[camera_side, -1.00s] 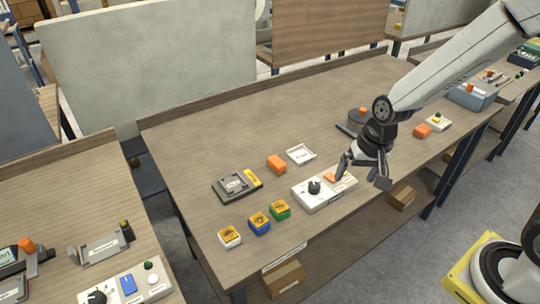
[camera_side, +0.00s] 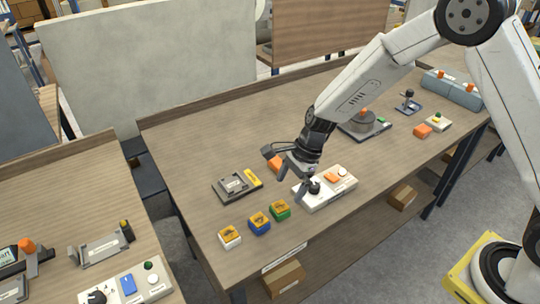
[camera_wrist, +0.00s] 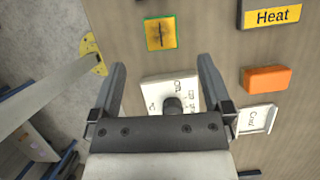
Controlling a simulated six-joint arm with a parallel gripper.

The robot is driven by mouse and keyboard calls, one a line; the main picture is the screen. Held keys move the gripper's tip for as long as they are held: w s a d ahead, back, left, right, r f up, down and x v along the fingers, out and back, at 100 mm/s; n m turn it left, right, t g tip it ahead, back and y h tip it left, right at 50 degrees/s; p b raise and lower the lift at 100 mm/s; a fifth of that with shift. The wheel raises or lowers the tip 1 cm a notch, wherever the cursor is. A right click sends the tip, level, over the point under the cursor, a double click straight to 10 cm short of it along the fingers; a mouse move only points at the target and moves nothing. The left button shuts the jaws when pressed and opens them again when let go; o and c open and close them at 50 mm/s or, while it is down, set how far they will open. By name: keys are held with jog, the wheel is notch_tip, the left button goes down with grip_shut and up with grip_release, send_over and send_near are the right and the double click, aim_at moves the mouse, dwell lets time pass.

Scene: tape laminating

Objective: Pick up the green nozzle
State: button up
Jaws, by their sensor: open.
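The green nozzle (camera_side: 279,209) is a small green block with a yellow top. It stands on the table at the right end of a row with a blue and a white one. In the wrist view the green nozzle (camera_wrist: 161,32) shows as a yellow square with green edges, ahead of the fingertips and roughly centred between them. My gripper (camera_side: 290,170) is open and empty, above the table behind the nozzle and near the knob end of the white control box. Its two fingers spread wide in the wrist view (camera_wrist: 162,66). The nozzle is apart from them.
The white control box (camera_side: 335,192) with a black knob stands close under my gripper. The blue nozzle (camera_side: 259,223) and white nozzle (camera_side: 230,237) stand left of the green one. The table's front edge is close.

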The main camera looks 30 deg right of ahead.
aim_at(281, 205)
jog(key=shift+x, duration=1.25)
jog(key=shift+x, duration=2.55)
jog(key=shift+d, duration=0.15)
grip_shut()
